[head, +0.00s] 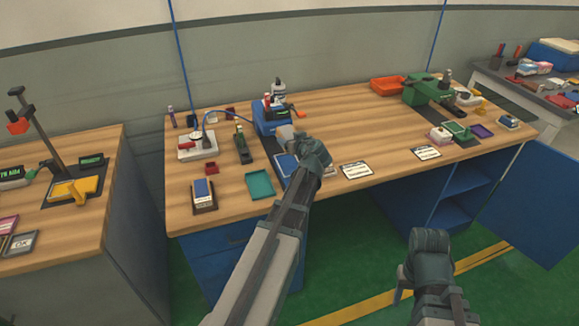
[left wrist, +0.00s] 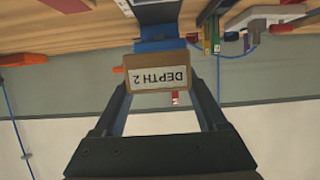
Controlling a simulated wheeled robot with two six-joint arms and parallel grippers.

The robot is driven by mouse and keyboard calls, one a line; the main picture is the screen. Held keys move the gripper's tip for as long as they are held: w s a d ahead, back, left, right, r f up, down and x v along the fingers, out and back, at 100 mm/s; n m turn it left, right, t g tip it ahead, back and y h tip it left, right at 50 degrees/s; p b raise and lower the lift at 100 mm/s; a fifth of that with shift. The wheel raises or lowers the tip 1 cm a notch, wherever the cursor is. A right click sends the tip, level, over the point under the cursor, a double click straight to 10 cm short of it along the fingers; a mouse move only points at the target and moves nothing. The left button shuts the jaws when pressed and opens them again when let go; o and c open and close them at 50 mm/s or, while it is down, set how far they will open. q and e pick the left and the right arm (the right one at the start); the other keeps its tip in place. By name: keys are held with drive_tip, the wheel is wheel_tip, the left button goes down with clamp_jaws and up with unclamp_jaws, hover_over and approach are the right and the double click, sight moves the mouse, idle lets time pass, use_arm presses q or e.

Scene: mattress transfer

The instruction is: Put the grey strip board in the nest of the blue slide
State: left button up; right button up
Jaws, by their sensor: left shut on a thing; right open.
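My left gripper (head: 288,134) is over the left part of the middle table, close in front of a blue device (head: 265,117). In the left wrist view, its fingers (left wrist: 160,72) are shut on a tan block (left wrist: 150,63) with a white label reading DEPTH 2, upside down. A blue part (left wrist: 160,43) shows directly behind the block; whether they touch is unclear. This may be the blue slide, but its nest is hidden. I cannot pick out the grey strip board. My right gripper (head: 428,245) is low in front of the table, its fingers not clearly visible.
A teal tray (head: 260,184), a blue-topped block (head: 204,194) and a white device (head: 197,146) with a blue cable stand left of my left arm. White cards (head: 357,170) lie to its right. A green machine (head: 428,91) and an orange tray (head: 387,86) stand farther right. The table's middle is clear.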

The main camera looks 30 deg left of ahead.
sight(291, 169)
use_arm(q)
drive_tip(key=shift+f+b, duration=4.85)
drive_tip(key=shift+f, duration=0.2)
drive_tip(key=shift+r, duration=0.15)
drive_tip(key=o, duration=1.4)
drive_tip(key=p+v, duration=0.4)
drive_tip(key=v, duration=0.6)
drive_tip(key=shift+s+d+r, duration=0.1)
drive_tip(key=shift+d+r, duration=0.05)
drive_tip(key=shift+r, duration=0.1)
drive_tip(key=shift+p+v, duration=0.45)
drive_tip(key=shift+v, duration=0.3)
